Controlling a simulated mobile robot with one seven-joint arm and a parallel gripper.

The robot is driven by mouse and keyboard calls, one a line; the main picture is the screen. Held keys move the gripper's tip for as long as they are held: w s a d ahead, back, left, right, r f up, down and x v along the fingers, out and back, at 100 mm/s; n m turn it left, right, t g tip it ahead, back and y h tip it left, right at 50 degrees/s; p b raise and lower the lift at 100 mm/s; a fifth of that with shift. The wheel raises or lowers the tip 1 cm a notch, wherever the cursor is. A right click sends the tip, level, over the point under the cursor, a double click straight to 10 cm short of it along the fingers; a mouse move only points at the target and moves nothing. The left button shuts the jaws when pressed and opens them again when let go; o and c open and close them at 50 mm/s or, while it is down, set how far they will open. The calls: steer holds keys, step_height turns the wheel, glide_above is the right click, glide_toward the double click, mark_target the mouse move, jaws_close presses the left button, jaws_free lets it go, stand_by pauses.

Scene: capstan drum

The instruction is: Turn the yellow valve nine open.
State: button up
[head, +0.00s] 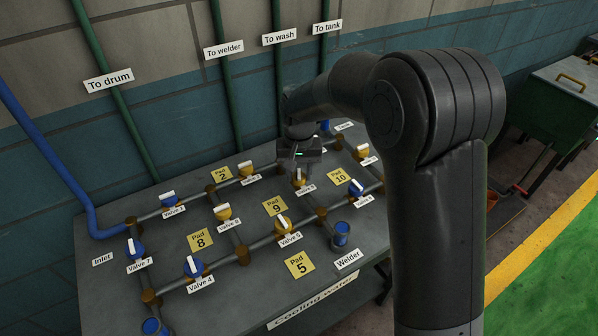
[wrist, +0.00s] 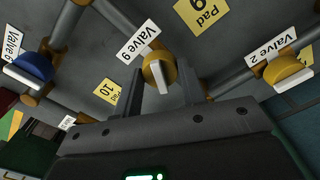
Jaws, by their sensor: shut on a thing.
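The yellow valve nine (wrist: 158,62) is in the wrist view, with a white handle and a "Valve 9" label (wrist: 138,41) beside it. My gripper (wrist: 160,80) has one finger on each side of the valve and is shut on it; the exact contact is hard to see. In the head view my gripper (head: 301,158) reaches down over valve nine (head: 300,180) on the pipe rig, hiding part of it. The handle's angle to its pipe is not clear.
Yellow valve 2 (wrist: 283,70) and blue valve 6 (wrist: 32,67) flank valve nine in the wrist view. The grey table (head: 230,300) carries several other valves, pipes and yellow pads. A blue cup-like fitting (head: 341,234) stands at its right. Green pipes rise behind.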

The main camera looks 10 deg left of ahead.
mark_target(299, 174)
steer(key=n, duration=0.5)
steer(key=shift+n, duration=0.3)
stand_by(0.4)
steer(key=o, duration=1)
step_height(299, 174, up, 11)
steer(key=shift+f, duration=0.1)
